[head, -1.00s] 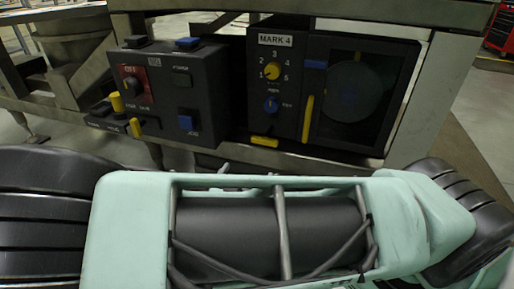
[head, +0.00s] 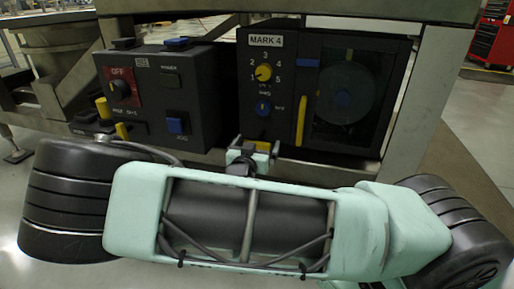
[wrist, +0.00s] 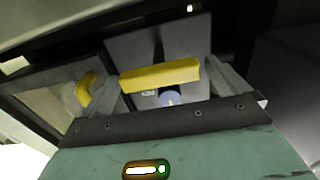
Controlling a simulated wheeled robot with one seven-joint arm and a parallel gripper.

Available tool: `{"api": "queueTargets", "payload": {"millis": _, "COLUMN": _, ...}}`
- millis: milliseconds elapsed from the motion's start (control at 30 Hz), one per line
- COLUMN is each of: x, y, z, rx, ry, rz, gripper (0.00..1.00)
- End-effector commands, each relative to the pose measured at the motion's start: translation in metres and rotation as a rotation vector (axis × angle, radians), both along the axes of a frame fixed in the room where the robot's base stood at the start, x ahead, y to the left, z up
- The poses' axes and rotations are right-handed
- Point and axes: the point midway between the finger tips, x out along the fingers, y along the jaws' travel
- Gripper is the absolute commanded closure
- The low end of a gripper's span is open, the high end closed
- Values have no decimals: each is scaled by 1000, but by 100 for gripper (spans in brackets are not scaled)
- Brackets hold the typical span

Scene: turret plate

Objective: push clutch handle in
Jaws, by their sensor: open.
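A yellow handle (head: 258,145) sticks out low on the dark MARK 4 unit (head: 287,75); I take it to be the clutch handle, though no label on it is readable. My gripper (head: 255,148) is at this handle and partly hides it. In the wrist view the yellow handle (wrist: 160,73) lies crosswise between the two open fingers of my gripper (wrist: 165,75). The fingers stand apart at its two ends; whether either touches it I cannot tell. How far the handle sticks out is unclear.
The MARK 4 unit also has a yellow dial (head: 263,73), a blue knob (head: 263,108), a vertical yellow lever (head: 300,120) and a dark round window (head: 348,88). Left of it is a control box (head: 160,95) with buttons. A metal frame (head: 415,100) surrounds them.

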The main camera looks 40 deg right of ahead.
Motion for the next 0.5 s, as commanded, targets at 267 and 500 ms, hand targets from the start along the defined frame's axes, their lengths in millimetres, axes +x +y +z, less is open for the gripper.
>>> {"api": "queueTargets", "payload": {"millis": 267, "x": 4, "y": -5, "z": 0, "rx": 0, "ry": 1, "rz": 1, "gripper": 1}}
{"api": "queueTargets", "payload": {"millis": 500, "x": 4, "y": -5, "z": 0, "rx": 0, "ry": 1, "rz": 1, "gripper": 37}}
